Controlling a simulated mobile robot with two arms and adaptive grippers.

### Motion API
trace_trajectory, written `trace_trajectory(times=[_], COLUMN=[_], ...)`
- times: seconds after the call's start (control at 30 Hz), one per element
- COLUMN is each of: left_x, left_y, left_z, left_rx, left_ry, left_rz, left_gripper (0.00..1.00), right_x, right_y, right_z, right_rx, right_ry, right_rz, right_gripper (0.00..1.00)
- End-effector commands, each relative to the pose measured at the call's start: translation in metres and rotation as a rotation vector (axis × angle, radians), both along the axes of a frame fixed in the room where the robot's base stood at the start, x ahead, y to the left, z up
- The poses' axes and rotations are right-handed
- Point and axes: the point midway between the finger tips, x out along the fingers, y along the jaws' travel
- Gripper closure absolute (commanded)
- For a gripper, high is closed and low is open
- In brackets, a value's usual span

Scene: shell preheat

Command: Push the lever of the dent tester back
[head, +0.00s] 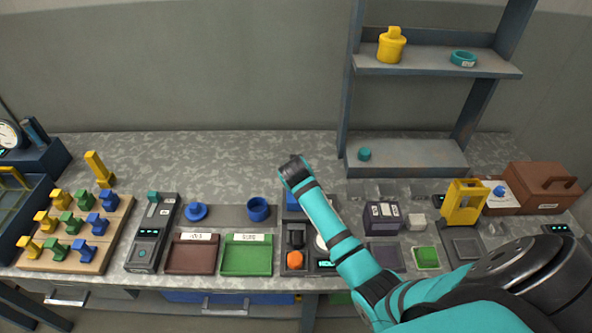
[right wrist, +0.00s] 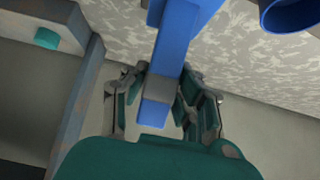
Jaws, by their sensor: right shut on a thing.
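The device that looks like the dent tester (head: 295,264) stands near the front of the bench, a dark unit with a black post and an orange knob. Its blue part (head: 292,198) shows at its back, partly hidden by my right arm. In the right wrist view a long blue bar (right wrist: 178,45), which looks like the lever, runs between the fingers of my right gripper (right wrist: 160,92). The right gripper is shut on this bar. In the head view my arm hides the fingers. My left gripper is not in view.
A blue cup (head: 258,209) stands just left of the tester. A white dial, partly hidden by my arm, and a dark labelled box (head: 381,215) are to the right. Brown (head: 190,262) and green (head: 246,263) trays lie left. A shelf (head: 407,157) stands behind.

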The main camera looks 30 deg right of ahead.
Motion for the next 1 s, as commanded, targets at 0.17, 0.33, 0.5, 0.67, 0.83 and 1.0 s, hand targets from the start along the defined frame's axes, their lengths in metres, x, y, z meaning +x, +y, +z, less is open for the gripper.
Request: trace_trajectory(times=[0.17,0.33,0.5,0.67,0.83,1.0], left_x=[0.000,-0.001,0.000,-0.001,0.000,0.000], left_y=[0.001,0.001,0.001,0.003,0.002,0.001], left_z=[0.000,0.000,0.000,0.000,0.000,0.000], left_rx=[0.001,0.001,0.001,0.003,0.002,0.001], left_ry=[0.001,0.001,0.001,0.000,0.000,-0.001], left_rz=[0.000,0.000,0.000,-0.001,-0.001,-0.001], left_gripper=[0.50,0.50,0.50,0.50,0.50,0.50], right_x=[0.001,0.001,0.000,-0.001,-0.009,-0.030], right_y=[-0.002,-0.001,-0.001,0.000,0.007,0.019], right_z=[0.001,0.001,0.001,0.001,0.013,0.036], right_rx=[-0.004,-0.003,-0.002,-0.001,0.000,0.000], right_ry=[-0.002,-0.003,-0.002,-0.002,-0.005,-0.005], right_rz=[-0.001,-0.001,-0.001,0.000,0.000,-0.001], right_gripper=[1.00,0.56,0.50,0.50,0.50,0.50])
